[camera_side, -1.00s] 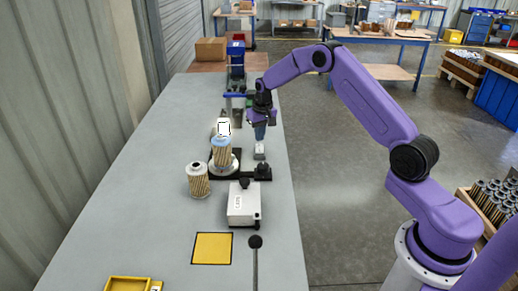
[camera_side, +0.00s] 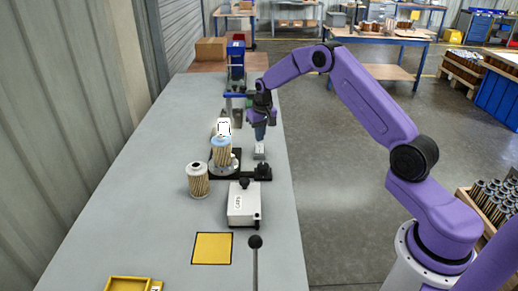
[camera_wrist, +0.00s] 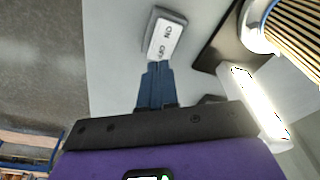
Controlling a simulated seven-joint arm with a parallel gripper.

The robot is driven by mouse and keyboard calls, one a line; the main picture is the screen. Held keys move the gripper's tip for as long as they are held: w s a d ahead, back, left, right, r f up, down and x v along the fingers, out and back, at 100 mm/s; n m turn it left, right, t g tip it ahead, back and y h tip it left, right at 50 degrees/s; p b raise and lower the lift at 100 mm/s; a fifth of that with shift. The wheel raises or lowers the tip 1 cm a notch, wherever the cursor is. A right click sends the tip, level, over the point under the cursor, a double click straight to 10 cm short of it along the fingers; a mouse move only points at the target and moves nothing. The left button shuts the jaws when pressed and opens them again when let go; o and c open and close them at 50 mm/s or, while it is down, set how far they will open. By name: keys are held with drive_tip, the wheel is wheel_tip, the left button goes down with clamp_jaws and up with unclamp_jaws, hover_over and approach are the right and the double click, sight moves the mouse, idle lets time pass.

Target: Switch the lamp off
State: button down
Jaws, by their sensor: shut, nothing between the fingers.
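The switch box (camera_wrist: 168,36) is a small grey block with a white face marked ON and OFF. In the wrist view its OFF end is nearest my fingertips. It also shows in the side view (camera_side: 260,152), just below my gripper (camera_side: 260,138). My gripper's blue fingers (camera_wrist: 157,68) are shut together and empty, pointing at the OFF end; I cannot tell whether they touch it. The lamp (camera_wrist: 258,102) glows bright white in the wrist view. In the side view the lamp (camera_side: 223,127) is a white panel with a dark outline, behind a filter cartridge (camera_side: 221,152).
A second filter cartridge (camera_side: 198,180) stands to the left of the black fixture (camera_side: 227,176). A white box with a black knob (camera_side: 243,205), a yellow square (camera_side: 212,248), a black-knobbed lever (camera_side: 255,242) and a yellow tray (camera_side: 130,284) lie nearer. The bench's left side is clear.

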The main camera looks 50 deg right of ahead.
sight(260, 145)
drive_tip(key=shift+f, duration=1.15)
idle(0.4)
drive_tip(key=shift+r, duration=3.6)
drive_tip(key=s+a+r+n, duration=0.4)
drive_tip(key=s+a+r, duration=0.1)
drive_tip(key=s+a, duration=0.5)
drive_tip(key=s+a+r+n, duration=0.3)
drive_tip(key=s+a+r, duration=0.1)
drive_tip(key=s+a, duration=0.6)
drive_tip(key=s+d+n+g, duration=0.1)
drive_tip(key=s+n, duration=0.7)
drive_tip(key=s, duration=1.8)
drive_tip(key=shift+s+d+r+n+g+y, duration=0.25)
drive_tip(key=shift+d+n+g+y, duration=0.05)
drive_tip(key=shift+d+y, duration=0.15)
